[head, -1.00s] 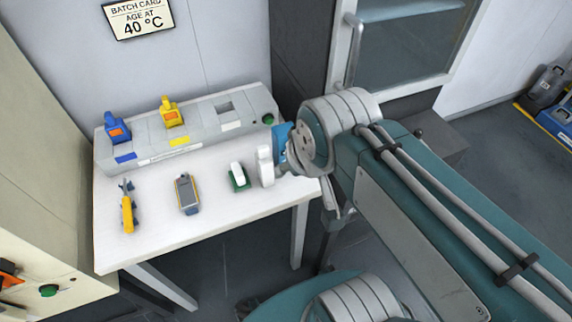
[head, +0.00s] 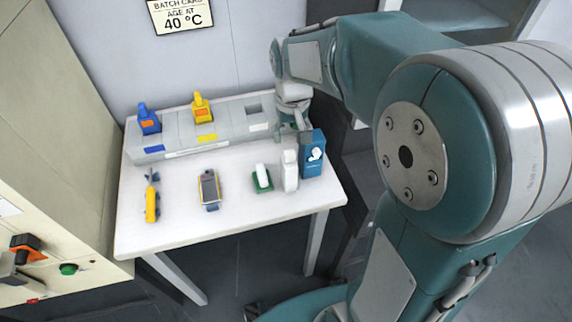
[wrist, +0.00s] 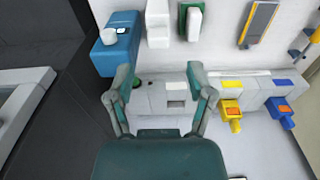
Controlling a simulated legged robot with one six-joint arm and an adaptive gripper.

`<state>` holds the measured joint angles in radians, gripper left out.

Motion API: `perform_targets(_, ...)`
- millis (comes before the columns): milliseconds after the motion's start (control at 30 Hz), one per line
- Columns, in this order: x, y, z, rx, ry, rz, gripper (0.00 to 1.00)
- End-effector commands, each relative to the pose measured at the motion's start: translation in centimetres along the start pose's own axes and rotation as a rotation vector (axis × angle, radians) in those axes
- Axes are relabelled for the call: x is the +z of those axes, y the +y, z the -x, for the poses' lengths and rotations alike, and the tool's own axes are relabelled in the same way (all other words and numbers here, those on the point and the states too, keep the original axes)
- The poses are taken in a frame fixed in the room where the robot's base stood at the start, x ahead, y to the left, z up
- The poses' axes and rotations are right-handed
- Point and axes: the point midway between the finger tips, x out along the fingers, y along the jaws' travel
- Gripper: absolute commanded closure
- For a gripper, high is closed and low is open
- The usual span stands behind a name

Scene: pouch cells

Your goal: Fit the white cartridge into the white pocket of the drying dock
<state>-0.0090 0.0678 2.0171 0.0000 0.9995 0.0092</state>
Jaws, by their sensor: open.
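The grey drying dock (head: 190,134) lies along the back of the table. Its white pocket (head: 254,109) is an empty square opening at the right, with a white label in front; it also shows between my fingers in the wrist view (wrist: 176,103). Two white things stand at the table's front right: a stepped upright piece (head: 290,172) and a piece on a green base (head: 262,177). I cannot tell for sure which is the white cartridge. My gripper (wrist: 160,78) is open and empty above the dock's right end, pointing down; in the head view it shows partly (head: 294,130).
A blue box (head: 313,160) stands at the right, close to my gripper. Blue (head: 149,120) and yellow (head: 202,108) cartridges stand in the dock. A meter (head: 209,188) and a yellow tool (head: 152,199) lie on the table, with bare tabletop between them.

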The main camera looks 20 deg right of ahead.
Motion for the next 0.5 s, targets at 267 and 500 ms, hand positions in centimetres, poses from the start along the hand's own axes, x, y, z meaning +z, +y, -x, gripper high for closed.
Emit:
perform_targets(267,-1.9,-0.1,-2.6,0.001,-0.058,0.000,0.31)
perform_targets(500,-1.6,0.0,-6.1,0.001,-0.063,0.000,0.31)
